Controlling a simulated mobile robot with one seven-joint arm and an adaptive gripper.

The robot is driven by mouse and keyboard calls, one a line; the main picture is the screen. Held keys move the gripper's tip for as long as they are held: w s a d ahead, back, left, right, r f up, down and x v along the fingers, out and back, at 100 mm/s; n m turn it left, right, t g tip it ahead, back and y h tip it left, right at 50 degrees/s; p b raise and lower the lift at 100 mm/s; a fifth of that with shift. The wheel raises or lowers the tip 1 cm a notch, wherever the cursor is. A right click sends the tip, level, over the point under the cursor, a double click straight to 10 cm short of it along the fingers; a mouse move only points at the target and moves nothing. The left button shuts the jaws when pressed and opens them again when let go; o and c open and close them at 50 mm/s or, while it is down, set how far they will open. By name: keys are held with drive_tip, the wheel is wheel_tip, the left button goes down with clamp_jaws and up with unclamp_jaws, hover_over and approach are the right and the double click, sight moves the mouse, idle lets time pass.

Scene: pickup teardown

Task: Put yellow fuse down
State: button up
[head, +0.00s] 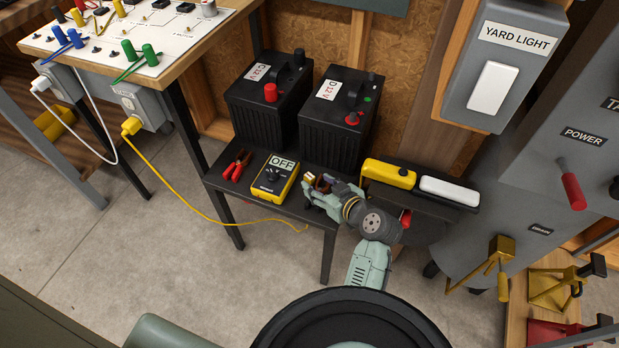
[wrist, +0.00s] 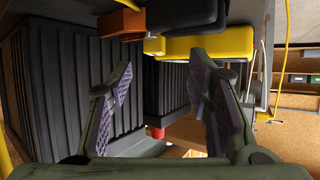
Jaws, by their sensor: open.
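A small yellow-gold piece (head: 309,177) sits at the right end of the low black bench (head: 290,208) in the head view, close beside my fingertips. It is too small there to be sure that it is the yellow fuse. My gripper (head: 321,186) is low over the bench's right end. In the wrist view my gripper (wrist: 165,105) is open, with nothing visible held between the fingers. That view is upside down. A large yellow body (wrist: 192,46) and an orange-brown block (wrist: 118,20) show beyond the fingers, near the top edge.
A yellow meter (head: 272,177) reading OFF and red pliers (head: 236,166) lie left of my gripper. Two black batteries (head: 268,95) (head: 338,118) stand behind. A yellow box (head: 388,173) and a white box (head: 449,189) lie right. A yellow cord (head: 190,200) crosses the floor side.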

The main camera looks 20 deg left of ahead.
sight(309, 176)
drive_tip(key=shift+d+p+x, duration=0.2)
drive_tip(key=shift+p+x, duration=0.65)
drive_tip(key=shift+x, duration=1.85)
drive_tip(key=shift+w+f, duration=0.1)
drive_tip(key=shift+w, duration=0.05)
drive_tip(key=shift+c, duration=0.6)
clamp_jaws()
